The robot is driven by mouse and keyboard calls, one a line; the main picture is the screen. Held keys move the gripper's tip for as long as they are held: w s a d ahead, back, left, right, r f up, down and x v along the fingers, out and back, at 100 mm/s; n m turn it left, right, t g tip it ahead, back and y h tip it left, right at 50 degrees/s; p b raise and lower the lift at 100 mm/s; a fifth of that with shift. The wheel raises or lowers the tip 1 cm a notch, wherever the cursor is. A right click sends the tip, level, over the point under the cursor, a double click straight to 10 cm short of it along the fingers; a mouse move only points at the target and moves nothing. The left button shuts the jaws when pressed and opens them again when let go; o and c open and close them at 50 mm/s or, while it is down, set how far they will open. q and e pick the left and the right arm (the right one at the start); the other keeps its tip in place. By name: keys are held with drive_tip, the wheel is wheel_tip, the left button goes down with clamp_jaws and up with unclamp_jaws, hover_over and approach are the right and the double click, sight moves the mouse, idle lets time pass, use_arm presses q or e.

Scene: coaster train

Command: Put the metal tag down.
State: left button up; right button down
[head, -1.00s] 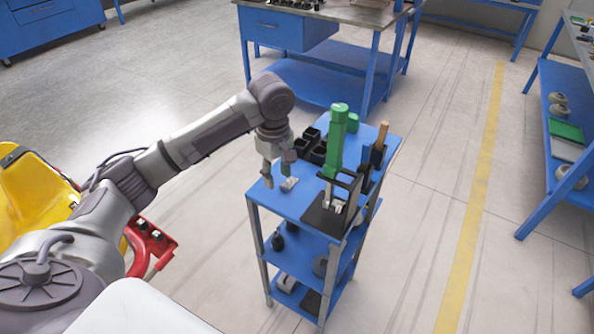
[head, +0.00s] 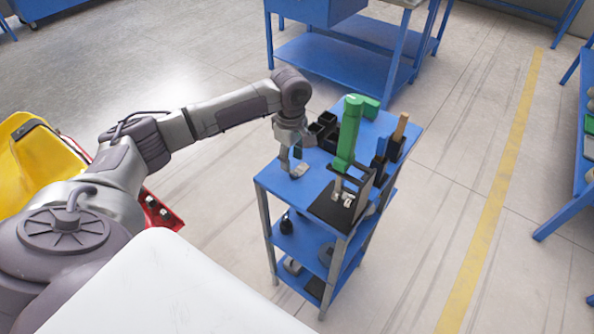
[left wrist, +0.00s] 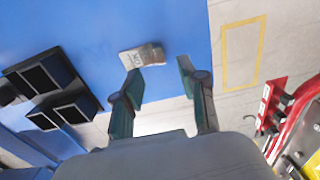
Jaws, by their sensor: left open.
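The metal tag (head: 299,170) is a small flat silver-grey plate. It lies on the blue top of the cart (head: 273,181), near the front left corner. My left gripper (head: 290,163) is over the same corner, beside the tag. In the left wrist view the fingers (left wrist: 158,67) are spread apart with nothing between them. The tag (left wrist: 142,55) shows there just beyond the tip of the left-hand finger. I cannot tell whether that finger touches it. My right gripper is not in view.
A green press-like tool (head: 349,132) stands on the cart right of the tag. Black bins (head: 325,128) sit behind, and a wooden-handled tool (head: 399,130) stands at the right. Blue cart top is bare around the tag. A blue workbench (head: 345,62) stands behind.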

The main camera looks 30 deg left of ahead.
sight(292, 172)
use_arm(q)
wheel_tip(292, 172, down, 4)
drive_tip(key=shift+s+d+r, duration=0.1)
drive_tip(key=shift+d+r, duration=0.05)
drive_tip(key=shift+f, duration=0.2)
drive_tip(key=c, duration=0.7)
clamp_jaws()
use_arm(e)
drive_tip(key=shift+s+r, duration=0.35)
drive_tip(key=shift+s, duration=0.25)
